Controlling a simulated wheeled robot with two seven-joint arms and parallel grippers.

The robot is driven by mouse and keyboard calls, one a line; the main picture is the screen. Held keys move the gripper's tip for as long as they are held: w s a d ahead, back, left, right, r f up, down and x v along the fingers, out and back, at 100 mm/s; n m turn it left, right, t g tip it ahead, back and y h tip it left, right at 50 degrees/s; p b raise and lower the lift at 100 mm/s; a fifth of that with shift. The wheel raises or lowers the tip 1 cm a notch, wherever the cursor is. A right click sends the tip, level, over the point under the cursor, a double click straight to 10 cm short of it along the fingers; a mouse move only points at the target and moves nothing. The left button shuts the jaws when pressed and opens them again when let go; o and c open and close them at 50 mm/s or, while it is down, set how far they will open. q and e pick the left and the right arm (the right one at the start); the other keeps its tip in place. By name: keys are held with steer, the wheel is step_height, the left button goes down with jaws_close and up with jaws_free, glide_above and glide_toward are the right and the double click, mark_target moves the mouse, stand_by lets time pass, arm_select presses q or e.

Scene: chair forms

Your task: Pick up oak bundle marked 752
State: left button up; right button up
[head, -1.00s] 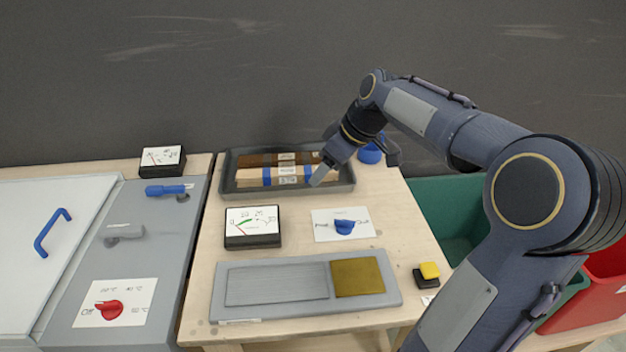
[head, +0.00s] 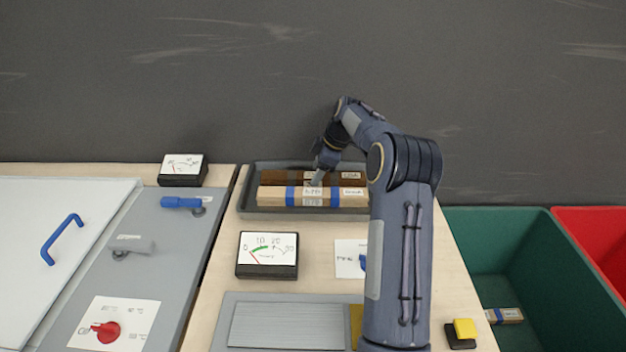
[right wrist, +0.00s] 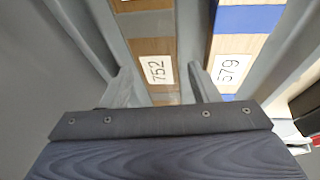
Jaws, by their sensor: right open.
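The bundle marked 752 (right wrist: 157,70) is brown wood with a white label, seen in the right wrist view between my right gripper's fingers (right wrist: 165,88). In the head view the brown bundle (head: 281,177) lies at the back of the dark grey tray (head: 247,207). My right gripper (head: 317,180) points down over it, open; contact cannot be told. A paler bundle marked 579 (right wrist: 230,70), with blue bands, lies alongside, just outside the right finger; it is the front bundle (head: 271,196) in the head view. My left gripper is not in view.
A dial gauge (head: 267,255) stands in front of the tray, with a second gauge (head: 183,169) at left. A green bin (head: 560,270) at right holds a banded bundle (head: 504,315). A red bin (head: 600,235) lies beyond. A dark wall stands behind the tray.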

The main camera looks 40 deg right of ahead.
steer(key=shift+x, duration=1)
steer(key=c, duration=1)
steer(key=shift+r, duration=0.25)
steer(key=shift+c, duration=0.8)
steer(key=shift+r, duration=0.35)
jaws_close()
step_height(320, 180, up, 3)
steer(key=shift+a+f, duration=0.15)
steer(key=shift+f, duration=0.1)
steer(key=a+r, duration=0.9)
steer(key=a, duration=0.4)
steer(key=shift+a+r+b, duration=0.15)
steer(key=shift+a+b, duration=0.15)
steer(key=shift+b, duration=0.15)
